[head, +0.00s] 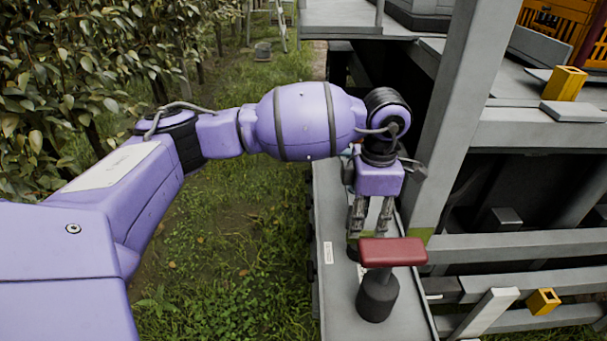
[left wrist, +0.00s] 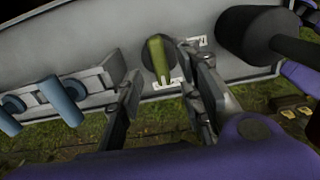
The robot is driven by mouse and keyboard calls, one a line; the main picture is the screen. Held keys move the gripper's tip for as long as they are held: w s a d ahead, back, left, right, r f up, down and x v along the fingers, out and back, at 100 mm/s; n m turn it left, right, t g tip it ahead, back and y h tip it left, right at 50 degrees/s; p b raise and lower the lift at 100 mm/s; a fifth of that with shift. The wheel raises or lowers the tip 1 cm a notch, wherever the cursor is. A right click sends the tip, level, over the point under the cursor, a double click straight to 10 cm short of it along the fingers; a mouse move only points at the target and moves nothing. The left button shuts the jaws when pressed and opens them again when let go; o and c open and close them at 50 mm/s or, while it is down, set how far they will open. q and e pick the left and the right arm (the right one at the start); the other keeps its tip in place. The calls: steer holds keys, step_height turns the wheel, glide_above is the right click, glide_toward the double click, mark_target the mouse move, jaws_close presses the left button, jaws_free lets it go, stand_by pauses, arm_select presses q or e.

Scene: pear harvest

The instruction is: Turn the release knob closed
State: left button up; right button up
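A knob with a yellow-green bar handle on a dark round base, likely the release knob (left wrist: 158,60), sits on a grey panel in the left wrist view. Its bar stands nearly upright in that picture, with white markings beside and below it. My left gripper (head: 371,226) is open, its fingers pointing down at the grey panel in the head view. In the left wrist view the open fingers (left wrist: 160,82) lie either side of the knob, with a gap to it; contact is not visible. The knob is not clearly visible in the head view. My right gripper is not in view.
A red T-handle (head: 392,252) on a black post (head: 377,297) stands just in front of my left gripper. Blue levers (left wrist: 62,98) sit left of the knob. A grey upright post (head: 450,120) rises close on the right. Grass (head: 225,260) lies left of the panel.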

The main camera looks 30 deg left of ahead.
mark_target(363, 232)
arm_select(q)
step_height(363, 232, up, 9)
stand_by(0.6)
